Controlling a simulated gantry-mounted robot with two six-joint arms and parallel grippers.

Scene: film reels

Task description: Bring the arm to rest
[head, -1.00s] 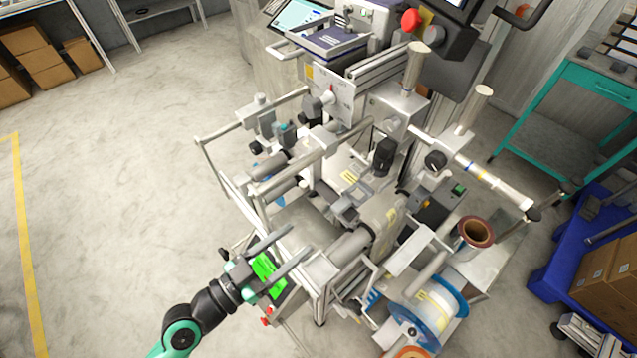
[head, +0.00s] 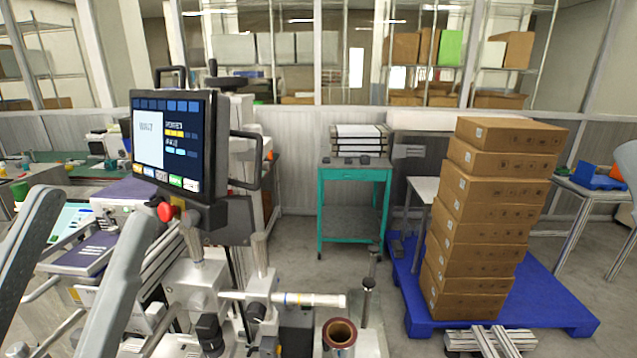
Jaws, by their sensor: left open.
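My left gripper (head: 95,212) is large and close in the lower left of the head view. Its two grey fingers point up, apart and with nothing between them. The fingers overlap the machine in the picture; they look nearer to me than it, and I cannot see them touching anything. The gripper's base and the rest of the arm are outside the picture.
The machine carries a monitor (head: 168,143), a red button (head: 167,212) and a brown-rimmed core (head: 339,334). A teal cart (head: 354,176) stands behind. Stacked cartons (head: 483,215) rest on a blue pallet (head: 545,298) at the right. Floor shows between the cart and machine.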

